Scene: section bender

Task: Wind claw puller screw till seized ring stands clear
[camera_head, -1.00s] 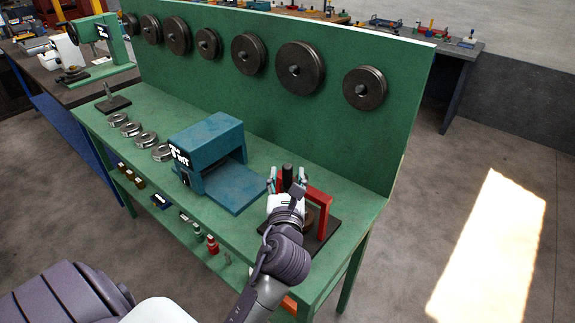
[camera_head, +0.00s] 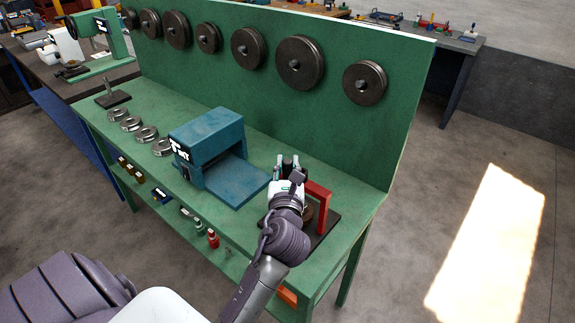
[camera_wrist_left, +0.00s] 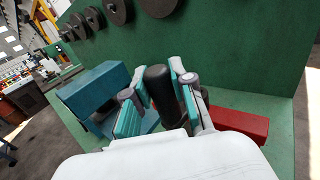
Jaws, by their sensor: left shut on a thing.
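The red claw puller (camera_head: 321,204) stands on a dark base plate (camera_head: 327,229) at the right end of the green bench. A brown round part (camera_head: 308,212), perhaps the ring, shows in part under the puller. My left gripper (camera_head: 287,165) is at the top of the puller, its fingers shut on the black screw handle (camera_head: 287,169). In the left wrist view the black upright handle (camera_wrist_left: 160,88) sits between the teal finger pads, and the red puller bar (camera_wrist_left: 238,122) is to the right. My wrist hides the screw's lower part. The right gripper is out of view.
A blue boxy machine (camera_head: 207,142) with a flat blue tray stands left of the puller. Several metal rings (camera_head: 147,134) lie farther left. Dark rollers (camera_head: 300,62) hang on the green back panel.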

